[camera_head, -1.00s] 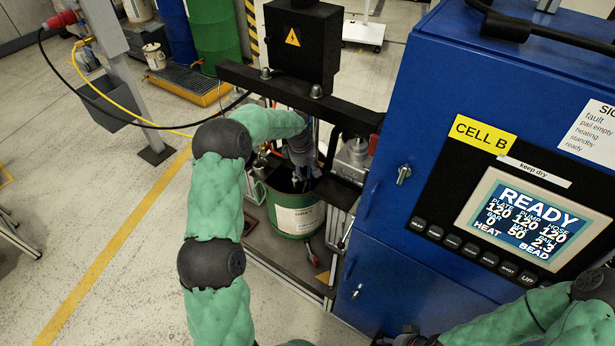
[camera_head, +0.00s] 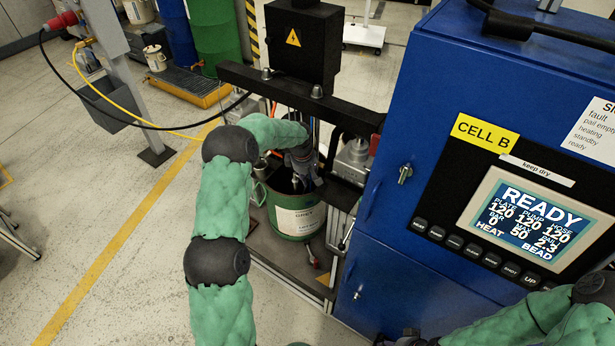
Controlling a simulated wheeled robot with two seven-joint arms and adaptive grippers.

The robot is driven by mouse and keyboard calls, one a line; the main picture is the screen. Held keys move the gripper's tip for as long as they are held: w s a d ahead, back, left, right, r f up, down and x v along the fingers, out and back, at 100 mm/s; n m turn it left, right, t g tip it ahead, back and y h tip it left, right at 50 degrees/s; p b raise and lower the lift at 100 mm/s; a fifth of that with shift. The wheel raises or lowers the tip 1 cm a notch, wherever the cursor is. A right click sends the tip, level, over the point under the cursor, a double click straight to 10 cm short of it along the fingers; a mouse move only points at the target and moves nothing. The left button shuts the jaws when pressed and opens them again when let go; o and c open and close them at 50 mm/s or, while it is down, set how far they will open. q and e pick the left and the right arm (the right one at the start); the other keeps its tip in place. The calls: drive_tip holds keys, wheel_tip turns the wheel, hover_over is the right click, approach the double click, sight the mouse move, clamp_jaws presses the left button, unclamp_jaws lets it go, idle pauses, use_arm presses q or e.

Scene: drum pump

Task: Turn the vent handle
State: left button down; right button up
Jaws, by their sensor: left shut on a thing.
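My left gripper (camera_head: 303,178) reaches down into the pump frame, over the open top of the green pail (camera_head: 297,217). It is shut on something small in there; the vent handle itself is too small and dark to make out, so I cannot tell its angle. The pail stands upright on the frame's base and has a white label. The black crossbeam (camera_head: 290,92) with the black warning box (camera_head: 303,42) is above my left wrist.
The blue cabinet (camera_head: 382,252) stands close on the right, its screen (camera_head: 523,222) reading READY. A black hose and yellow cable cross behind my left arm. A grey post (camera_head: 135,95) stands at left.

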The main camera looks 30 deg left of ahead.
use_arm(q)
drive_tip(key=shift+s+m, duration=0.3)
drive_tip(key=shift+m, duration=0.2)
drive_tip(key=s+a+m+g+h+p, duration=0.2)
drive_tip(key=s+a+m, duration=0.2)
drive_tip(key=m, duration=1.3)
drive_tip(key=shift+s+a+p, duration=0.3)
drive_tip(key=shift+a, duration=0.7)
drive_tip(key=c, duration=1)
unclamp_jaws()
drive_tip(key=shift+a, duration=0.1)
drive_tip(key=shift+w+r, duration=0.1)
